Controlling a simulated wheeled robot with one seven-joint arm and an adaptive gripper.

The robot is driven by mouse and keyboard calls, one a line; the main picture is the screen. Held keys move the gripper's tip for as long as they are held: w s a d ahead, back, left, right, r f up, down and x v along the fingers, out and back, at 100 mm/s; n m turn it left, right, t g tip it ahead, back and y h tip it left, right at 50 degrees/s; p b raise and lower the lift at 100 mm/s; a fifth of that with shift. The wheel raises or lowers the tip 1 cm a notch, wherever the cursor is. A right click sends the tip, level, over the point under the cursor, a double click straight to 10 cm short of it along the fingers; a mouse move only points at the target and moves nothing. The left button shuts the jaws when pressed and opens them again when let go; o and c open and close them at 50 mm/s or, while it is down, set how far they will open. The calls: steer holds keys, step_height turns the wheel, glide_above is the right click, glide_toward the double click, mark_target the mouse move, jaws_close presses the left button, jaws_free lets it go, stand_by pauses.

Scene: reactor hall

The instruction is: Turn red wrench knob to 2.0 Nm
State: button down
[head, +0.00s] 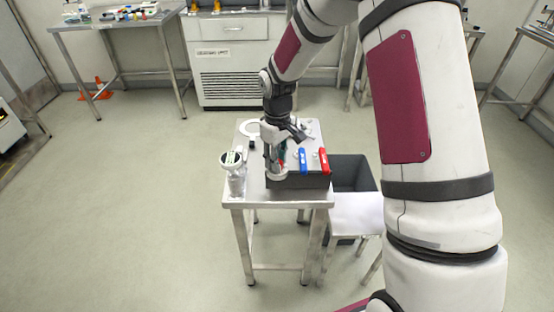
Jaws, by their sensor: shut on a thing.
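The red wrench (323,161) stands at the right end of a dark grey block (300,181) on a small metal table (232,198). Its knob and any torque reading are too small to make out. A blue wrench (303,161) stands to its left on the same block. My gripper (277,169) points down at the block's left end, left of both wrenches and apart from the red one. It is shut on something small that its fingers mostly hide. A bit of green and red shows beside the fingers.
A metal stand with a round dial (232,158) is at the table's left edge. A white ring (250,128) lies behind my gripper. A dark bin (352,173) and a white-topped stool (356,212) stand to the right. The floor at left is clear.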

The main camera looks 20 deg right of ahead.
steer(key=m, duration=0.5)
steer(key=shift+m+b, duration=0.3)
steer(key=m, duration=0.5)
steer(key=shift+m, duration=0.3)
steer(key=c, duration=1.2)
jaws_free()
steer(key=shift+c, duration=0.2)
steer(key=shift+r, duration=0.1)
step_height(320, 180, up, 12)
